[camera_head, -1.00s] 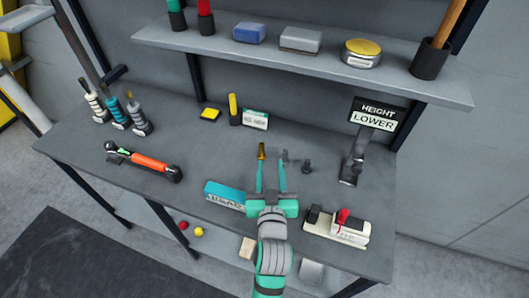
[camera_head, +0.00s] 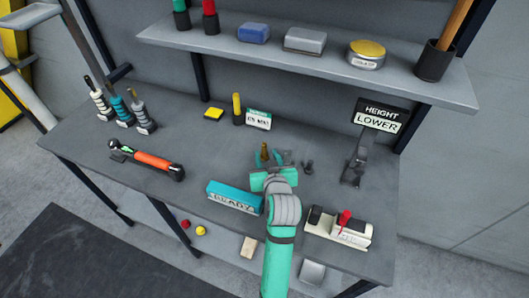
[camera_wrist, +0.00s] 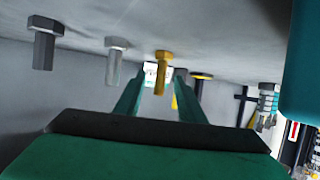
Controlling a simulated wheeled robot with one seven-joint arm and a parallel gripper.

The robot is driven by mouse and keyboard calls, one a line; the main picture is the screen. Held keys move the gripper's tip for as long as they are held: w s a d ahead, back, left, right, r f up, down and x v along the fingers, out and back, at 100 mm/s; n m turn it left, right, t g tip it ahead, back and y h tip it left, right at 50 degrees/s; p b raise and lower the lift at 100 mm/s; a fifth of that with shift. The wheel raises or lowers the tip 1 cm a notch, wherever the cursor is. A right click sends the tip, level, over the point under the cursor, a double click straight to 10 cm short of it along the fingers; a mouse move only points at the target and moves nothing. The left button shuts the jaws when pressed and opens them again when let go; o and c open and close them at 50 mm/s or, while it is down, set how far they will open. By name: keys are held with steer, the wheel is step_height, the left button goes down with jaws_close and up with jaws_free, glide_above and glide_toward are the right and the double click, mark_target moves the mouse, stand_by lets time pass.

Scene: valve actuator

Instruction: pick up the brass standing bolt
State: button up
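The brass bolt (camera_head: 264,152) stands upright on the grey workbench, just ahead of my gripper (camera_head: 271,164). In the wrist view, which looks upside down, the brass bolt (camera_wrist: 161,74) appears between the tips of the two teal fingers. The gripper (camera_wrist: 159,82) is open, with a gap on either side of the bolt. I cannot tell whether the bolt is between the fingertips or just beyond them. The fingers are partly hidden by the gripper body in the head view.
A silver bolt (camera_wrist: 115,60) and a darker grey bolt (camera_wrist: 44,42) stand close beside the brass one. A teal READY block (camera_head: 234,196) lies left of my arm; a red-lever switch box (camera_head: 339,228) sits right. The HEIGHT LOWER sign (camera_head: 381,118) stands behind right.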

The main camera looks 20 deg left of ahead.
mark_target(265, 152)
steer(key=shift+x, duration=2.4)
steer(key=shift+s+f, duration=0.1)
steer(key=shift+f, duration=0.05)
jaws_close()
